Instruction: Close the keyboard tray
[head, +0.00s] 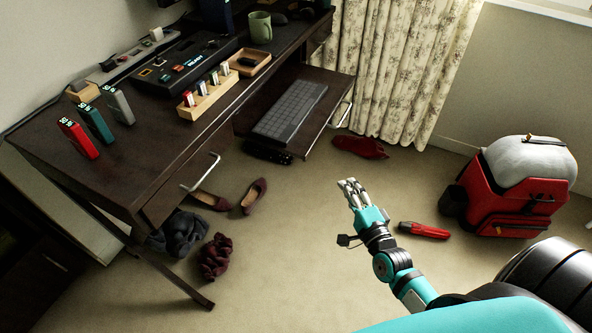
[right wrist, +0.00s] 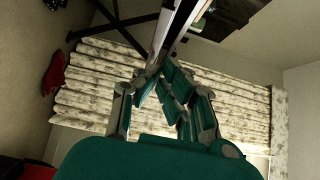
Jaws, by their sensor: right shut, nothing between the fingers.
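The keyboard tray (head: 318,122) is pulled out from under the dark desk (head: 130,165), with a black keyboard (head: 291,112) on it. A metal handle (head: 343,113) runs along its front edge. My right gripper (head: 351,185) is shut and empty, in the air in front of the tray and apart from it, toward the lower right. In the right wrist view its fingers (right wrist: 160,65) point up the picture, with the curtain behind them. My left gripper is not in view.
A drawer handle (head: 201,172) sticks out near the desk's front left. Shoes (head: 254,196) and crumpled clothes (head: 214,257) lie on the floor. A red backpack (head: 512,195) stands at the right. A patterned curtain (head: 405,65) hangs behind.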

